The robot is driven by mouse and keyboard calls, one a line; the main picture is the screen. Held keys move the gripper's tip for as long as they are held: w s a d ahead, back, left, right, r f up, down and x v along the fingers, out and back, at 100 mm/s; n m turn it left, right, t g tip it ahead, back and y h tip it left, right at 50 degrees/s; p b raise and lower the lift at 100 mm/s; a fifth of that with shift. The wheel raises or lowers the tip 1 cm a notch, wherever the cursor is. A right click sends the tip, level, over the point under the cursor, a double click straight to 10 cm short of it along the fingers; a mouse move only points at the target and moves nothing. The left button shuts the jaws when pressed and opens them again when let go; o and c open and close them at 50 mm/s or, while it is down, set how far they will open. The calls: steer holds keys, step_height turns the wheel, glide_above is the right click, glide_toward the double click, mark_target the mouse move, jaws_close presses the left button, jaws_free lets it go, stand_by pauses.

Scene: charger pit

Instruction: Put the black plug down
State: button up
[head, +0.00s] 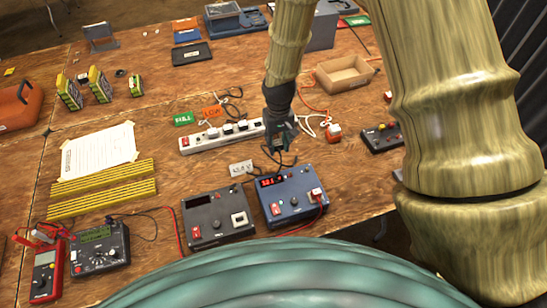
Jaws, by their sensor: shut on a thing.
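My gripper (281,137) is near the middle of the head view, pointing down just beyond the right end of the white power strip (203,142). It is shut on the black plug (279,148), which is small and mostly hidden by the dark fingers. A thin black cord hangs below the gripper, close to the back edge of the blue charger box (292,207). The plug appears to be above the table, but I cannot tell how far. Several other plugs sit in the strip.
A grey box (218,230) stands left of the blue charger. A small white socket block (240,168) lies behind them. Green (184,119) and orange (212,112) tags lie behind the strip. Wood is bare left of the socket block.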

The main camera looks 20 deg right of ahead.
steer(key=shift+w+d+f+b, duration=0.2)
steer(key=shift+w+f+b, duration=0.4)
steer(key=shift+f, duration=1.25)
steer(key=shift+w+d+f+b, duration=0.15)
steer(key=shift+w+f+b, duration=0.2)
steer(key=shift+w+f, duration=1)
steer(key=shift+w+d+f+b, duration=0.2)
steer(key=shift+f+b, duration=0.3)
steer(key=shift+f, duration=1.8)
steer(key=shift+f, duration=0.1)
steer(key=o, duration=1)
steer(key=shift+o, duration=0.2)
step_height(320, 180, up, 12)
steer(key=b, duration=0.3)
